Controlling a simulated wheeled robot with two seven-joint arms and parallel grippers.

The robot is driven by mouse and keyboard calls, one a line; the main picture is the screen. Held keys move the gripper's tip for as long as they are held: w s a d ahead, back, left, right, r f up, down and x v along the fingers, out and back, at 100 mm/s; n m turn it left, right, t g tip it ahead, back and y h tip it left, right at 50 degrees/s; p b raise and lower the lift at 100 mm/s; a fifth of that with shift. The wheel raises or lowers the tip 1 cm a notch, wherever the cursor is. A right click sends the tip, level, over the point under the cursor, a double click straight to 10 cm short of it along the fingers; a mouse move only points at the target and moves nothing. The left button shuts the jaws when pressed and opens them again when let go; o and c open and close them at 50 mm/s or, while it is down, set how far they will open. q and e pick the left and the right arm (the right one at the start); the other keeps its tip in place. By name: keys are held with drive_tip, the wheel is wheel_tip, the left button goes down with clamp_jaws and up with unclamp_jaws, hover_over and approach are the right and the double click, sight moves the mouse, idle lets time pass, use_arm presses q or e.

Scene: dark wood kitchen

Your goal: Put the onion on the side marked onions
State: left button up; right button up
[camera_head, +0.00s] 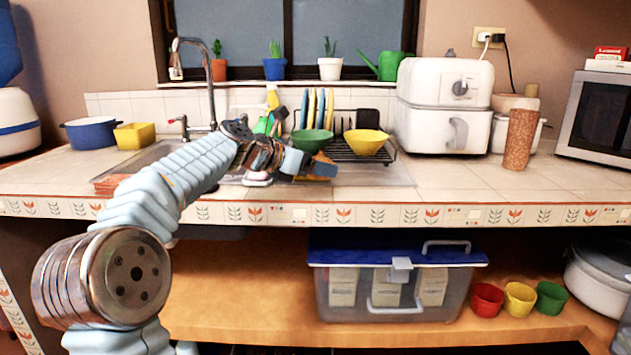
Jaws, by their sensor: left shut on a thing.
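My left arm reaches up from the lower left, and my left gripper (308,166) is over the counter by the sink, in front of the green bowl. It is shut on a small brown-orange thing (321,157) between its fingers. That thing is mostly hidden and too small for me to be sure it is the onion. No other onion shows clearly. I can make out no side marked onions. My right gripper is out of view.
A green bowl (312,141) and a yellow bowl (366,142) stand by the dark dish rack (345,155). A white air fryer (444,105) and a brown cylinder (519,140) stand right. The counter's right front is clear. A blue-lidded clear box (340,300) sits on the shelf below.

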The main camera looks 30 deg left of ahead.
sight(316, 179)
use_arm(q)
drive_tip(key=shift+w+a+f+b, duration=0.15)
drive_tip(key=shift+f+b, duration=0.3)
drive_tip(key=shift+f, duration=1.2)
drive_tip(key=shift+f, duration=0.1)
drive_tip(key=shift+f, duration=0.25)
drive_tip(key=o, duration=0.8)
drive_tip(key=shift+o, duration=0.2)
